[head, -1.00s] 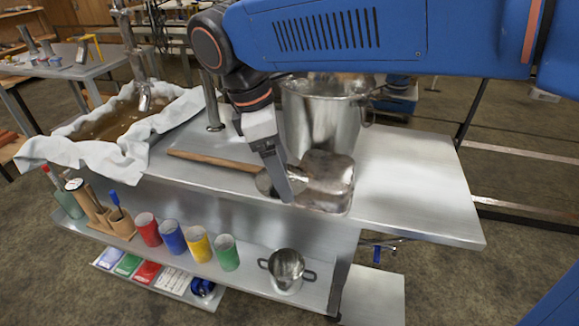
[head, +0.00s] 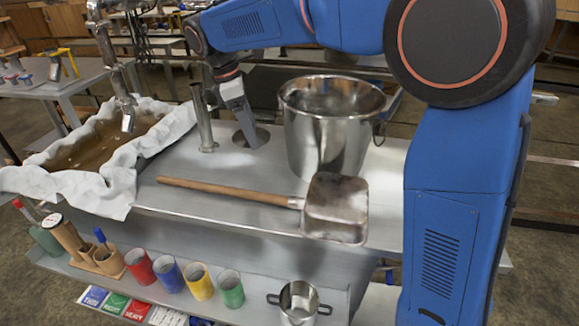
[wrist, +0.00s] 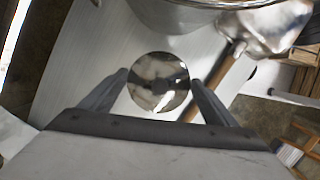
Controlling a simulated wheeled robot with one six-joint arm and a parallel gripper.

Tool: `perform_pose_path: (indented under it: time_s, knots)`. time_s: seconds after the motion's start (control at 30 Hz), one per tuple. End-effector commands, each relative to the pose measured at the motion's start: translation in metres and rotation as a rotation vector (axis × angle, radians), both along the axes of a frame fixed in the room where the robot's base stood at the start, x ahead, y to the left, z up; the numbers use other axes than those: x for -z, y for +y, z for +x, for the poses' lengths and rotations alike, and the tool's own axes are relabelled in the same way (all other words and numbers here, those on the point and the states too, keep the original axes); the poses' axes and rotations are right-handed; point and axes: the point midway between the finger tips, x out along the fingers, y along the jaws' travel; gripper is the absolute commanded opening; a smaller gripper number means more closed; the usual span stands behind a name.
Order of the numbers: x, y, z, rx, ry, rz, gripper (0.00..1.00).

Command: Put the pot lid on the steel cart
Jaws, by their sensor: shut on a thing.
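The pot lid (head: 262,137) is a small, round, shiny disc near the back of the steel cart's top (head: 235,170). My gripper (head: 248,138) reaches down from above and is shut on the lid. In the wrist view the lid (wrist: 158,98) shows between the two fingers of my gripper (wrist: 158,78). The lid looks level and very close to the cart top; I cannot tell whether it touches. A small two-handled pot (head: 299,301) stands open on the lower front shelf.
A large steel pot (head: 325,135) stands right of the lid. A wooden-handled scoop (head: 336,208) lies in front. A steel post (head: 203,118) and a cloth-lined pan (head: 95,150) are left. Coloured cups (head: 199,281) line the shelf.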

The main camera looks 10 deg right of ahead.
Motion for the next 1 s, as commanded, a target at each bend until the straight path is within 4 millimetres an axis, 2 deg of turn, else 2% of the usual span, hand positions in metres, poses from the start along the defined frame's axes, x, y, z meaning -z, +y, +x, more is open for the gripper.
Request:
perform_pose_path:
  time_s: [0.13,0.4,0.63,0.9,1.0]
  knots:
    - [0.013,-0.004,0.005,0.005,0.002,-0.001,0.59]
    - [0.055,-0.004,0.004,0.003,0.001,-0.001,0.59]
    - [0.07,-0.003,0.005,0.004,0.001,0.0,0.59]
    - [0.1,-0.003,0.004,0.003,0.001,-0.001,0.59]
    - [0.101,-0.003,0.004,0.004,0.0,0.0,0.59]
